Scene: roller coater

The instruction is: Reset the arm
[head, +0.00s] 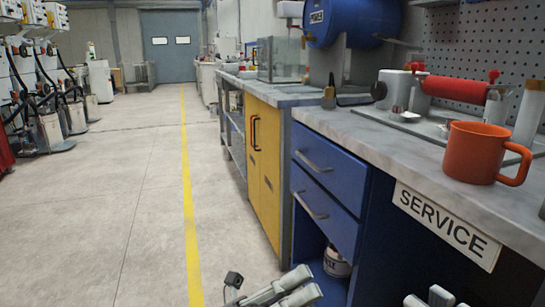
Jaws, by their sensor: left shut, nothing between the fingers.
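My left gripper (298,284) shows at the bottom middle, low in front of the blue cabinet. Its grey fingers are shut with nothing between them. It is below the worktop and apart from the things on it. A small part of my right gripper (436,298) shows at the bottom edge, right of the left one. Most of it is cut off, so I cannot tell whether it is open or shut.
The worktop (372,133) on the right holds an orange mug (474,152) and a red roller (455,89).

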